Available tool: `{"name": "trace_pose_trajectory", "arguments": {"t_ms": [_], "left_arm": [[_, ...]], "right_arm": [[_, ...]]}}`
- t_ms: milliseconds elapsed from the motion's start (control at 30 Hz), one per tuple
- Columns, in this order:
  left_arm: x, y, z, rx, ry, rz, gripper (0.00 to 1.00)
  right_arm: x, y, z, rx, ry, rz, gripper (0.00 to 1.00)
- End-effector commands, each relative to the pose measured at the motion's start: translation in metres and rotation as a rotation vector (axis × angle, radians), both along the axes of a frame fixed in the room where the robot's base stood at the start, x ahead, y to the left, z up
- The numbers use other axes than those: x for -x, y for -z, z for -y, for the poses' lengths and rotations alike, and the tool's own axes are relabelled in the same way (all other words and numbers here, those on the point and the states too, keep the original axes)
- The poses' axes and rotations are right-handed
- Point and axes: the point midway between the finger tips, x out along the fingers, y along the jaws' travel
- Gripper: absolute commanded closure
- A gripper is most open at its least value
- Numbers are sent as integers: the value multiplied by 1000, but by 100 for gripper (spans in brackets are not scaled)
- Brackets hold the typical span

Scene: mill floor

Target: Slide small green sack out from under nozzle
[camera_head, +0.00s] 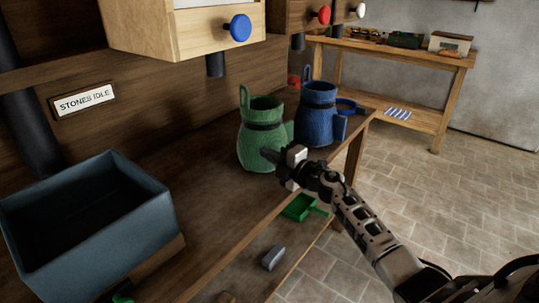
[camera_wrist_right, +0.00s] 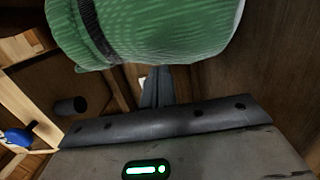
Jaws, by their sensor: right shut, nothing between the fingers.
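The small green sack (camera_head: 262,140) stands upright and open-topped on the wooden bench, with a dark band round its neck and a loop at its rim. A dark nozzle (camera_head: 215,66) hangs from the wooden box with the blue knob, up and to the left of the sack in the head view. My right gripper (camera_head: 270,156) is shut and empty, its fingertips close against the sack's lower right side; I cannot tell whether they touch. In the right wrist view the sack (camera_wrist_right: 150,28) fills the top, beyond the shut fingers (camera_wrist_right: 156,86). My left gripper is out of view.
A blue sack (camera_head: 318,115) stands close behind and right of the green one. A blue-grey open bin (camera_head: 130,235) sits at the front left. A green scoop (camera_head: 300,207) and a grey block (camera_head: 273,257) lie on a lower level. Bare bench lies between bin and green sack.

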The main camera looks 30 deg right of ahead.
Motion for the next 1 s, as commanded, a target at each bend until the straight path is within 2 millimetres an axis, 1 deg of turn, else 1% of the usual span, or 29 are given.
{"name": "trace_pose_trajectory", "arguments": {"t_ms": [367,433,567,667,700,733,833,1000], "left_arm": [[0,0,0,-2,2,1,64],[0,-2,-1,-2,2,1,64],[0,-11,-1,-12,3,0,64],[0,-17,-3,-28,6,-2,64],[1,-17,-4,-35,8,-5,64],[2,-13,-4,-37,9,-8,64],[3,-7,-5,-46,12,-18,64],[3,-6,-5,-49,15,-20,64]], "right_arm": [[0,0,-1,0,0,0,100],[0,-1,-3,-1,-1,0,100],[0,-3,-18,-3,-2,-1,100],[0,-5,-37,-3,-1,-1,100],[3,-3,-40,-1,3,-3,100],[13,1,-34,3,6,-4,100],[37,2,-26,4,4,-4,100],[70,2,-17,3,3,-3,100]]}}
